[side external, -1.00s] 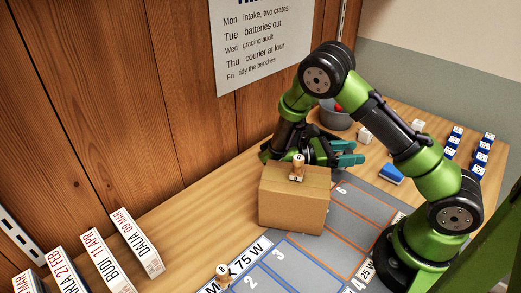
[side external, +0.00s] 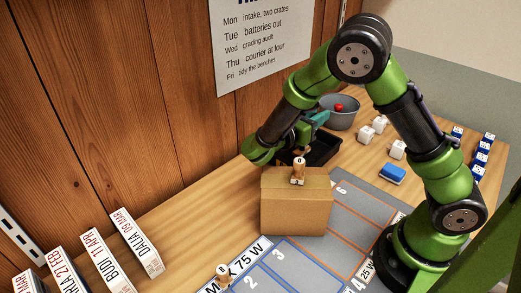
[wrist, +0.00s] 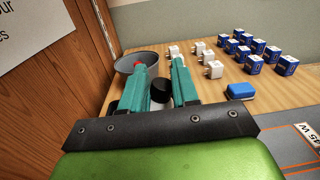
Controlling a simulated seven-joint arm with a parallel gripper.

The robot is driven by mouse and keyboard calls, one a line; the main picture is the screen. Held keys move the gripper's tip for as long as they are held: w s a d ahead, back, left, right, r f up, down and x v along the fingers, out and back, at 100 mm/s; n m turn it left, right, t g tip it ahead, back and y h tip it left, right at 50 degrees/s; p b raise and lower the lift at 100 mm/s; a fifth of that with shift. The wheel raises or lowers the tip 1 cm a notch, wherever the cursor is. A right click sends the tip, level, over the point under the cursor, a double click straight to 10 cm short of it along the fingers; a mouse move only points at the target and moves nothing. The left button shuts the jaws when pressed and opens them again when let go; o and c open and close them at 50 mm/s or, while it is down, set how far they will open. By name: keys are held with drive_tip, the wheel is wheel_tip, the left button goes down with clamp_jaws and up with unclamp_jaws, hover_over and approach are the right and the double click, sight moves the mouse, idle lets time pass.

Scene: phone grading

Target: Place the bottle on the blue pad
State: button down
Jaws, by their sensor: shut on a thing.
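My gripper (side external: 318,117) is raised over the black tray, near the grey bowl, with its teal fingers pointing away from the side camera. In the wrist view, my gripper (wrist: 160,83) has a dark round thing (wrist: 162,91) between its fingers. It seems to be the end of the bottle; its body is not clearly seen, and the side view does not show it. The blue pad (side external: 392,173), a small blue block with a pale lower edge, lies on the wooden bench right of the tray. The pad also shows in the wrist view (wrist: 241,91), right of the fingers, with nothing on it.
A cardboard box (side external: 296,203) with a stamp (side external: 298,172) on top stands before the black tray (side external: 325,150). The grey bowl (side external: 341,122) holds something red. Several white blocks (side external: 397,149) and blue-white boxes (side external: 480,160) stand around the pad. A wooden wall (side external: 130,90) borders the bench.

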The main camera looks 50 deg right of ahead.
drive_tip(key=w+a+r+n+t+y, duration=0.5)
drive_tip(key=a+n+t, duration=0.35)
drive_tip(key=t, duration=0.35)
drive_tip(key=s+d+m+g+h, duration=0.1)
drive_tip(key=d, duration=0.2)
drive_tip(key=s+d+m+g+h, duration=0.1)
drive_tip(key=d+g, duration=0.1)
drive_tip(key=d, duration=0.1)
drive_tip(key=d+m+g+h, duration=0.1)
drive_tip(key=d+g+h, duration=0.1)
drive_tip(key=d, duration=0.2)
drive_tip(key=shift+s+d+f, duration=0.1)
drive_tip(key=shift+s+f, duration=0.05)
drive_tip(key=shift+s, duration=0.25)
drive_tip(key=s+d+f+m+g+h, duration=0.1)
drive_tip(key=s+d+m+g, duration=0.3)
drive_tip(key=s+d+g, duration=0.4)
drive_tip(key=m+g+y, duration=0.4)
drive_tip(key=m+g, duration=0.2)
drive_tip(key=g, duration=0.4)
hover_over(393, 168)
drive_tip(key=shift+n, duration=0.25)
drive_tip(key=shift+f, duration=5.7)
drive_tip(key=shift+f, duration=0.1)
